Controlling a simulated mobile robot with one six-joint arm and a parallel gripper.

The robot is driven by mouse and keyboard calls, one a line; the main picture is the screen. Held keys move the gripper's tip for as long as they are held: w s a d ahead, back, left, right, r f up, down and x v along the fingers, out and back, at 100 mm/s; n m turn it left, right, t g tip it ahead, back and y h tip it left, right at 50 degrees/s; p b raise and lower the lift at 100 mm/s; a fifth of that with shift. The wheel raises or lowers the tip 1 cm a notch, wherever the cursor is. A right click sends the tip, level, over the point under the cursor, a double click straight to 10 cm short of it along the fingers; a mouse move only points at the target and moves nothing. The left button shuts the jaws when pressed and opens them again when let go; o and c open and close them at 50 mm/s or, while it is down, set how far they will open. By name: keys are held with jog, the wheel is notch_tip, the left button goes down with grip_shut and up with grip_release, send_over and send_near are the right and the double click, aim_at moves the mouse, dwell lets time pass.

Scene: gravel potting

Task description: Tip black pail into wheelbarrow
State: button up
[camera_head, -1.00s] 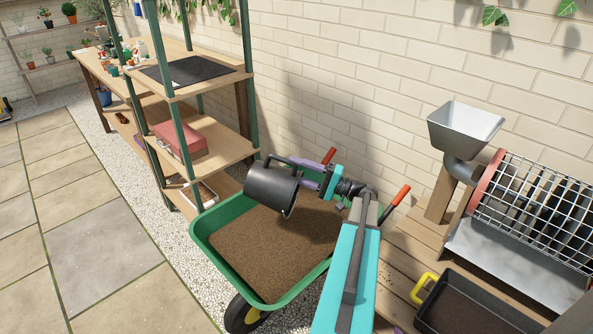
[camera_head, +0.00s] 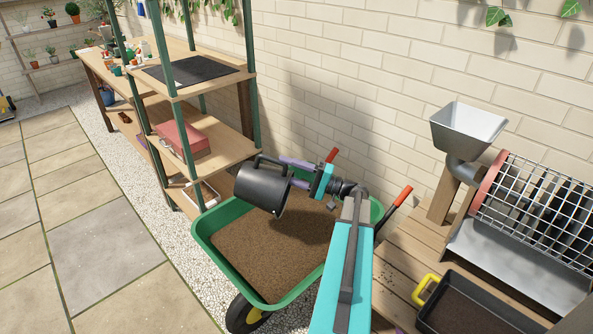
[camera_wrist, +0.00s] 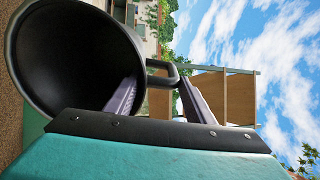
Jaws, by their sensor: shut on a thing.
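My gripper (camera_head: 296,172) is shut on the pail. In the wrist view the black pail (camera_wrist: 75,60) shows its open mouth, and the inside looks dark and empty. The gripper's purple fingers (camera_wrist: 158,98) reach to it by its handle. The green wheelbarrow (camera_head: 207,243) stands below, filled with brown soil or gravel. No stream of material shows falling.
A wooden shelf (camera_head: 215,147) with green posts stands close behind the pail on the left, holding a red box (camera_head: 183,140). A trommel with a grey hopper (camera_head: 467,127) and a black tray (camera_head: 470,308) are on the right. Paving lies clear at left.

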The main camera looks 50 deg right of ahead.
jog(key=w+a, duration=0.2)
jog(key=a, duration=0.2)
jog(key=w+a+r+n+y, duration=0.1)
jog(key=w+a, duration=0.1)
jog(key=a, duration=0.1)
jog(key=w+a+r+g+y, duration=0.1)
jog(key=w+a, duration=0.2)
jog(key=a, duration=0.1)
jog(key=shift+a, duration=0.3)
jog(key=w+a+r+n+g+y, duration=0.1)
jog(key=w+a, duration=0.1)
jog(key=a, duration=0.9)
jog(key=w+a+r+n+g+y, duration=0.2)
jog(key=a, duration=0.9)
jog(key=w+a+r+n+g+y, duration=0.1)
jog(key=a+g+y, duration=0.1)
jog(key=a, duration=0.9)
jog(key=shift+w+a+r, duration=0.2)
jog(key=shift+w+r, duration=0.2)
jog(key=shift+s, duration=0.1)
